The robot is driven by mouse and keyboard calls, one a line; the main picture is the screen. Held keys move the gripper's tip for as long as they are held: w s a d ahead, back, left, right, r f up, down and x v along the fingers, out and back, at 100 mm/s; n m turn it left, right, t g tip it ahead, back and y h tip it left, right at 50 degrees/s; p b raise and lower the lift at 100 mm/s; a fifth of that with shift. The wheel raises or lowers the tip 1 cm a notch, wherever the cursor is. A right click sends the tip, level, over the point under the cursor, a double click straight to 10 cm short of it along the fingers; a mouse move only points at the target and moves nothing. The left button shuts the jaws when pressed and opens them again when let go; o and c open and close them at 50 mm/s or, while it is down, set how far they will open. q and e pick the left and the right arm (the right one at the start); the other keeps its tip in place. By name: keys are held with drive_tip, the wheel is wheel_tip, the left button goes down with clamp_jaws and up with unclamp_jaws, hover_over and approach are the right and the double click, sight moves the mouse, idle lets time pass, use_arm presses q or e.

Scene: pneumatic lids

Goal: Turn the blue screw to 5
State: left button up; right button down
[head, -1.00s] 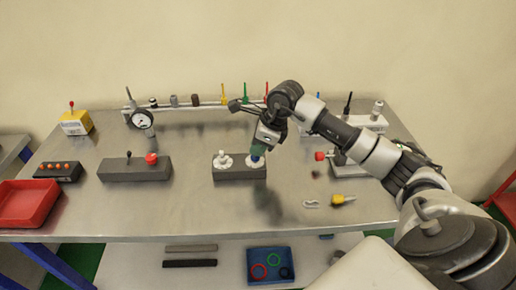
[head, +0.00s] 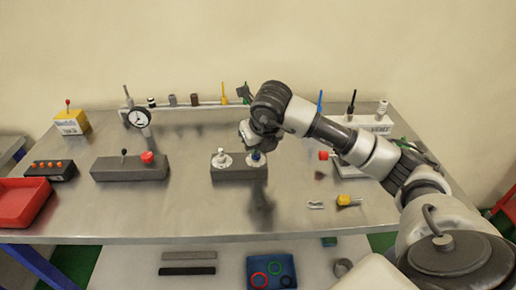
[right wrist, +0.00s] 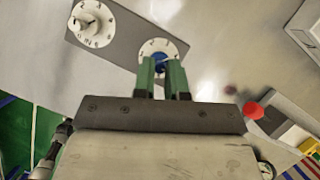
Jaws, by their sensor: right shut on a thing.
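The blue screw (head: 256,155) stands on a round white dial (head: 256,162) at the right end of a dark grey block (head: 232,174). In the right wrist view the blue screw (right wrist: 160,66) sits between the green fingertips of my right gripper (right wrist: 161,72), which is shut on it. A second dial with a white knob (head: 222,160) is at the block's left end. My left gripper is not in view.
A dark block with a red knob (head: 147,158) stands to the left, with a gauge (head: 138,118) behind. A yellow-handled tool (head: 348,200) and a small clip (head: 315,205) lie to the right. A rail with coloured pegs (head: 205,104) runs behind. The table front is clear.

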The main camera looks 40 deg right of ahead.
drive_tip(key=shift+a+m+g+h+b, duration=0.1)
drive_tip(key=shift+m+g+h+b, duration=0.4)
drive_tip(key=shift+m, duration=1.5)
drive_tip(key=shift+r+h, duration=0.1)
drive_tip(key=shift+h, duration=0.2)
drive_tip(key=c, duration=1.2)
unclamp_jaws()
drive_tip(key=shift+o, duration=0.2)
drive_tip(key=v, duration=1)
drive_tip(key=shift+s+r+p, duration=0.25)
drive_tip(key=shift+r+p, duration=0.05)
drive_tip(key=shift+a, duration=0.1)
